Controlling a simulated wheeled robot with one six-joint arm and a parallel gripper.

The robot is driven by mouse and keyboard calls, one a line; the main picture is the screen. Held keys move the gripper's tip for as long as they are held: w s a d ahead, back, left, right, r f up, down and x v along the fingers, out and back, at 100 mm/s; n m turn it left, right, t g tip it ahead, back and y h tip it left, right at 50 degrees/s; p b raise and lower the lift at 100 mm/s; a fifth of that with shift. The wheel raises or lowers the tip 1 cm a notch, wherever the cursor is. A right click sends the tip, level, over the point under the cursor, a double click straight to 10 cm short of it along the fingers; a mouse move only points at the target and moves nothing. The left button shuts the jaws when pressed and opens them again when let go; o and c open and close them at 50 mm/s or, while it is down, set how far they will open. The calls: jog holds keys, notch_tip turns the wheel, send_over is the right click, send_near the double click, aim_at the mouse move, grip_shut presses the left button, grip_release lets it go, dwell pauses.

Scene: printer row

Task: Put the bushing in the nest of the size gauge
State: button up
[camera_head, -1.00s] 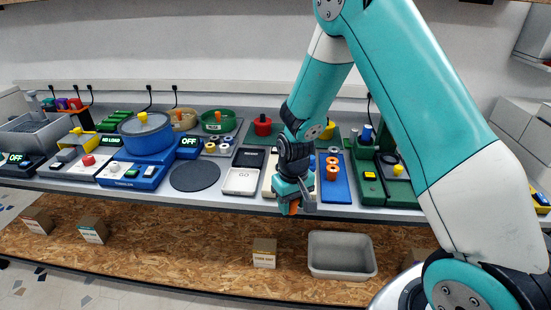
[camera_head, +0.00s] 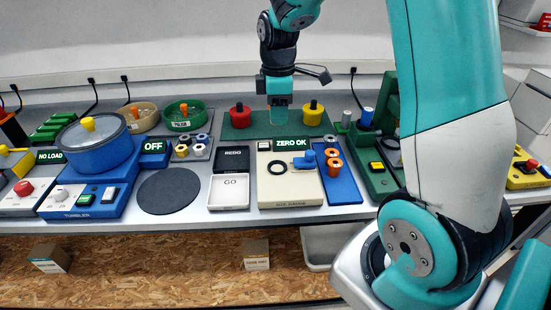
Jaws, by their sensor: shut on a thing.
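The size gauge (camera_head: 290,191) is a cream box with a green "ZERO OK" display, a blue clamp-like part and a dark round ring, its nest (camera_head: 278,167), which looks empty. My gripper (camera_head: 279,118) points down behind the gauge, over the green mat. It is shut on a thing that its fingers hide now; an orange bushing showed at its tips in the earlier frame. Other orange bushings (camera_head: 334,168) stand on the blue tray (camera_head: 343,189) to the right of the gauge.
A red knobbed part (camera_head: 240,116) and a yellow knobbed part (camera_head: 312,113) stand on the green mat (camera_head: 228,132) either side of my gripper. "REDO" (camera_head: 231,159) and "GO" (camera_head: 229,192) trays lie left of the gauge. A green device (camera_head: 378,171) stands right of the blue tray.

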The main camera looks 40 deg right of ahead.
aim_at(277, 168)
notch_tip(277, 168, down, 15)
jog(key=shift+r+p, duration=0.2)
jog(key=shift+p, duration=0.2)
jog(key=o, duration=0.9)
jog(key=r, duration=0.4)
jog(key=r+b, duration=0.1)
jog(key=r, duration=0.7)
jog(key=shift+s+a+r, duration=0.1)
jog(key=shift+a, duration=0.25)
jog(key=s+a+r+m+y, duration=0.1)
jog(key=s+a+r, duration=0.2)
jog(key=a, duration=0.3)
jog(key=s+a+r+m+y, duration=0.1)
jog(key=s+a+r, duration=0.25)
jog(key=a, duration=0.25)
jog(key=s+a+r+m+y, duration=0.1)
jog(key=s+a, duration=0.4)
jog(key=s, duration=0.3)
jog(key=s+a+r+m+y, duration=0.1)
jog(key=s+a+r, duration=0.1)
jog(key=s+a, duration=0.2)
jog(key=s, duration=0.3)
jog(key=shift+s+a, duration=0.35)
jog(key=shift+a, duration=0.05)
